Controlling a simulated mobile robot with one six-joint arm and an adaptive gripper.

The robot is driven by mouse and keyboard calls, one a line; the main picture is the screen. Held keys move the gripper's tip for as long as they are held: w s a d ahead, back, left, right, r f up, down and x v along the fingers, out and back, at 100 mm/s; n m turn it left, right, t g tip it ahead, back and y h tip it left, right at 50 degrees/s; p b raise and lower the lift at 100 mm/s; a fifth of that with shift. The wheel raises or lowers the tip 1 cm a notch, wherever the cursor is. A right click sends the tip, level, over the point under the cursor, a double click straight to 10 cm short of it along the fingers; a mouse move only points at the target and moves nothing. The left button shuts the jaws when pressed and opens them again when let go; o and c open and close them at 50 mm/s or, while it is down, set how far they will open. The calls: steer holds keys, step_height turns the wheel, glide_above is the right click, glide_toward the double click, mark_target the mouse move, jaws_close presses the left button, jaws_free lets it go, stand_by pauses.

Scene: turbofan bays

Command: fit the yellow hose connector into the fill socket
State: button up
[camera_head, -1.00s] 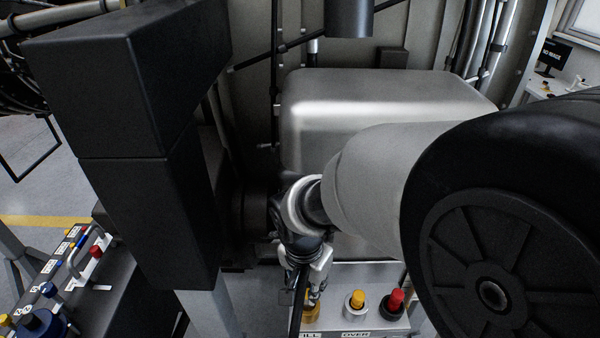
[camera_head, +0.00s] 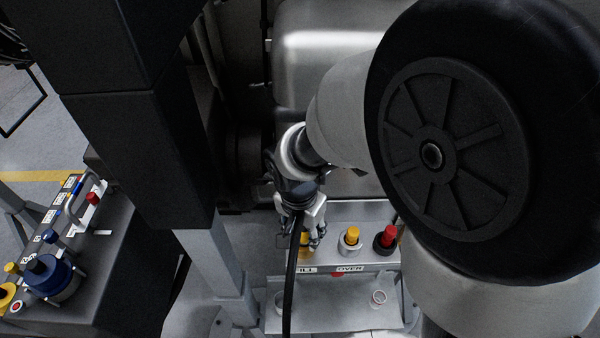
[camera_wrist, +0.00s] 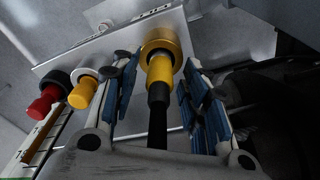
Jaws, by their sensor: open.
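The yellow hose connector (camera_wrist: 158,71) stands with its front end at the gold ring of the fill socket (camera_wrist: 161,46); it looks in line and seated, though the depth of fit is hidden. A black hose (camera_wrist: 157,122) runs from its back end, and hangs down in the head view (camera_head: 291,275). My gripper (camera_wrist: 160,68) is open, its blue-padded fingers on either side of the connector with gaps showing. In the head view my gripper (camera_head: 314,225) is above the FILL label and partly hides the connector (camera_head: 304,239).
Right of the fill socket in the head view are a yellow-capped port (camera_head: 351,236) over the OVER label and a red-capped port (camera_head: 387,238). A tray (camera_head: 335,318) lies below. A dark cart with valves (camera_head: 75,260) stands at left.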

steer(key=shift+r, duration=0.1)
step_height(320, 180, up, 12)
steer(key=s+p, duration=0.1)
steer(key=s+d+r+n+t, duration=0.1)
steer(key=s+d+r+n, duration=0.2)
steer(key=s+d, duration=0.2)
steer(key=s+d+r+n+t, duration=0.2)
steer(key=s+d+r+n, duration=0.1)
steer(key=s+d, duration=0.3)
steer(key=shift+s+n+y, duration=0.4)
steer(key=shift+s+n, duration=0.1)
steer(key=shift+s, duration=0.25)
step_height(320, 180, down, 20)
steer(key=b, duration=1.9)
steer(key=shift+c, duration=0.2)
